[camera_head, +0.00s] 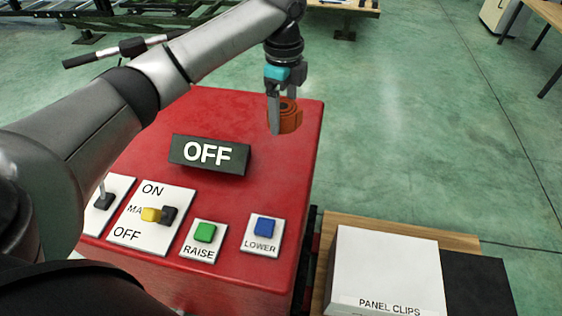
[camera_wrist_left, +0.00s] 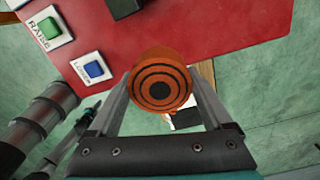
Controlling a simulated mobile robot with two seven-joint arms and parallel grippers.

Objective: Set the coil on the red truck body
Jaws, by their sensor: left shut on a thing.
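The coil (camera_head: 291,116) is an orange roll with dark rings on its end. It also shows in the left wrist view (camera_wrist_left: 160,80), between the two fingers. My left gripper (camera_head: 283,118) is shut on it near the right edge of the red truck body (camera_head: 262,190). The red body has a broad, flat top and also shows in the wrist view (camera_wrist_left: 235,22). I cannot tell whether the coil touches the top or is held above it. My right gripper is not in view.
On the red top are a black OFF block (camera_head: 209,154), a yellow-and-black switch (camera_head: 158,214), a green RAISE button (camera_head: 204,233) and a blue LOWER button (camera_head: 264,227). A white PANEL CLIPS box (camera_head: 388,268) stands at the lower right. The red top's far right part is bare.

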